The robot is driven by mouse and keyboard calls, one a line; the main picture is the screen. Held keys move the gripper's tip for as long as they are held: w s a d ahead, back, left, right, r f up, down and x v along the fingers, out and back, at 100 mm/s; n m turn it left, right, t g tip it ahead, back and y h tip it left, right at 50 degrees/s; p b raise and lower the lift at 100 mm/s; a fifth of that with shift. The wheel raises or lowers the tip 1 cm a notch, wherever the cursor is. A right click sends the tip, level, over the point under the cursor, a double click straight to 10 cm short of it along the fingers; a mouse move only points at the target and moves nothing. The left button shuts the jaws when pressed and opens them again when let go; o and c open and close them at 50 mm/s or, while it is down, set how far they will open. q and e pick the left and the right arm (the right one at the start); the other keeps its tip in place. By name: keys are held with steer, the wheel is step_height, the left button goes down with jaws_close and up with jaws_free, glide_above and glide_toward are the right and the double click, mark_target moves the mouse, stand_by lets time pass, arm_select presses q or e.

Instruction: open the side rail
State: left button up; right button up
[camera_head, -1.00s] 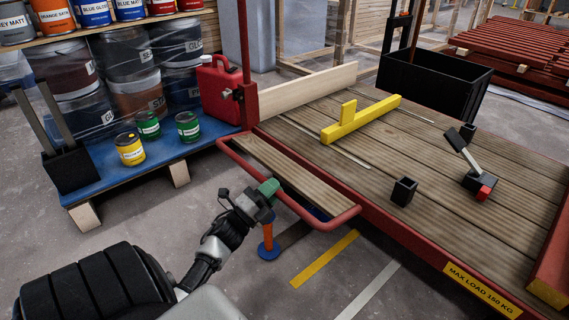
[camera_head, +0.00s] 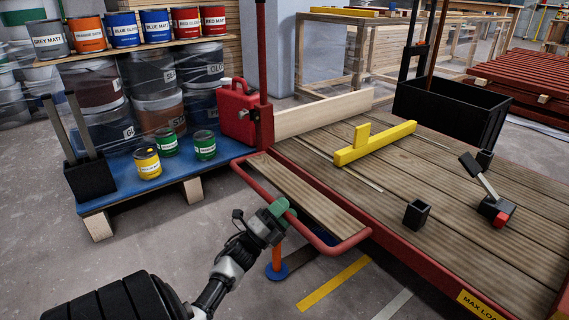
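The side rail appears to be the red tubular loop (camera_head: 342,247) sticking out from the left side of the flatbed cart (camera_head: 400,238). A narrow wooden board (camera_head: 308,196) lies between it and the cart's red edge. My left gripper (camera_head: 281,208), with green fingertips, is at the outer bar of this loop, seeming to touch it. The fingers overlap the bar, so I cannot tell whether they are closed around it. A red post (camera_head: 263,60) with a small dark fitting stands at the cart's far left corner. My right gripper is out of view.
A blue pallet (camera_head: 125,192) with paint tins and a red canister (camera_head: 238,113) stands left of the cart. A yellow T-shaped batten (camera_head: 375,144), a black cup (camera_head: 417,215) and a black crate (camera_head: 452,108) are on or behind the deck. An orange-and-blue stand (camera_head: 277,264) is below my gripper.

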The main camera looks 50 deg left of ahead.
arm_select(q)
steer(key=shift+s+a+f+p, duration=0.1)
steer(key=shift+s+p, duration=0.35)
steer(key=shift+s, duration=0.1)
steer(key=s+a+f+p, duration=0.1)
steer(key=s+p, duration=0.6)
steer(key=s, duration=0.8)
steer(key=shift+s+f, duration=0.2)
steer(key=shift+f, duration=0.35)
